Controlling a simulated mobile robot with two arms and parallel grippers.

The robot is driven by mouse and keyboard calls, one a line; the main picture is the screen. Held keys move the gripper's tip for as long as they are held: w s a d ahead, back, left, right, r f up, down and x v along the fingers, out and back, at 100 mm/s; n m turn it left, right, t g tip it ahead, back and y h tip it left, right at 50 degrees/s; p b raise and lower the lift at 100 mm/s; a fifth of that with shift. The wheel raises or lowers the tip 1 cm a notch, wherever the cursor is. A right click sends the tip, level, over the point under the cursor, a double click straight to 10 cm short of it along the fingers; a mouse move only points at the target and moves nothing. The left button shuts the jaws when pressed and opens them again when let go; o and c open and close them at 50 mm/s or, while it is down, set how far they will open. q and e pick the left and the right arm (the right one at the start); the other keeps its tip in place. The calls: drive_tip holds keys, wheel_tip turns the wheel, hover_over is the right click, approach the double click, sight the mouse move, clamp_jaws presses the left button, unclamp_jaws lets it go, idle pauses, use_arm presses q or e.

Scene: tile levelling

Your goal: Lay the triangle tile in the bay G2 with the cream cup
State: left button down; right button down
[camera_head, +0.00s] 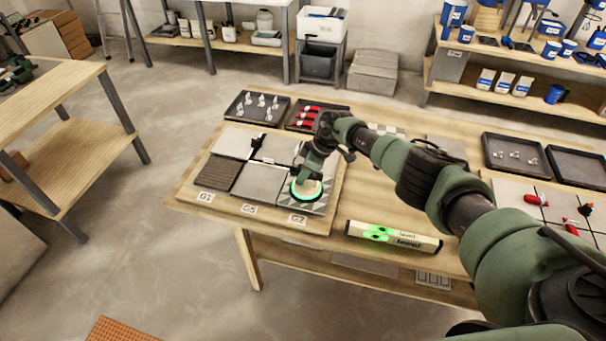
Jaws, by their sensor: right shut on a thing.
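My right gripper (308,172) is shut on the cream cup (306,189), a round pale disc with a glowing green rim. The cup is down on the triangle tile (320,205), a grey and pale patterned tile partly hidden by the cup and my arm. The tile is at the front right of the board, over the bay marked by the G2 label (298,218). It looks about level with its neighbours, but I cannot tell whether it is fully seated. My left gripper is not in view.
A plain grey tile (258,184) and a dark ribbed tile (219,173) lie to the left on the board (180,192). A green-lit level (394,237) lies in front. Trays with clips (256,108) and red tools (309,112) stand behind.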

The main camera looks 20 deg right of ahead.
drive_tip(key=shift+f, duration=0.25)
idle(0.3)
drive_tip(key=c, duration=1.2)
unclamp_jaws()
drive_tip(key=shift+s+f, duration=0.1)
